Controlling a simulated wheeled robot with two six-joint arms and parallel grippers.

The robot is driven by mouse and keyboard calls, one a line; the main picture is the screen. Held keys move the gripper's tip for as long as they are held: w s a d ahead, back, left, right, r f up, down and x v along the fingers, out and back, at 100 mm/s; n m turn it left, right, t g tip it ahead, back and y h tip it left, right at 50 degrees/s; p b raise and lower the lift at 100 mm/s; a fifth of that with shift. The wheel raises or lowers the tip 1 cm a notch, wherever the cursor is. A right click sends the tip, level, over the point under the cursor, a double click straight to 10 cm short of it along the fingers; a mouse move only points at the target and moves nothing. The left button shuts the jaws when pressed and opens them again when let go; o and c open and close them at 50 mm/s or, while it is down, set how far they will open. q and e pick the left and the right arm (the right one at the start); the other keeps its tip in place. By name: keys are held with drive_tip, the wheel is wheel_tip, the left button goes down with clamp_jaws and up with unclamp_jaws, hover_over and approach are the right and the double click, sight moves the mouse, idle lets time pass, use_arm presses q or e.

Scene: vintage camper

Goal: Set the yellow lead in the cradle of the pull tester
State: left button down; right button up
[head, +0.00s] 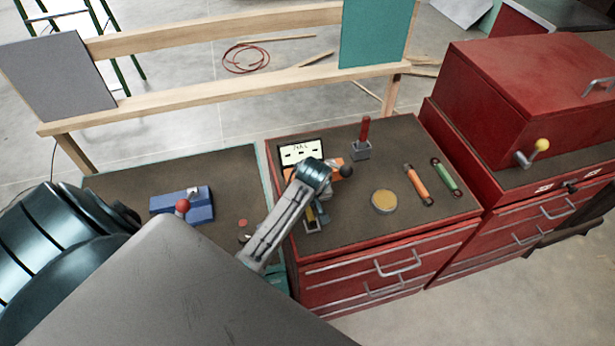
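My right gripper is not in view.
The card (300,152) stands at the cabinet's back left. A red-handled tool in a grey block (362,150), a round tin (384,201), an orange tube (418,185) and a green tube (447,177) stand or lie rightward. A blue device (183,206) sits on the left bench.

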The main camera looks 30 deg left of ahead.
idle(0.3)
use_arm(q)
drive_tip(key=shift+f, duration=0.7)
idle(0.4)
drive_tip(key=c, duration=1.3)
unclamp_jaws()
drive_tip(key=shift+d+r+b, duration=0.15)
drive_tip(key=shift+r+b, duration=0.3)
drive_tip(key=shift+r, duration=0.1)
drive_tip(key=b+v, duration=0.2)
drive_tip(key=v, duration=0.7)
drive_tip(key=shift+f, duration=0.1)
drive_tip(key=shift+s+d+r, duration=0.1)
drive_tip(key=shift+s+r, duration=0.05)
drive_tip(key=shift+r, duration=0.3)
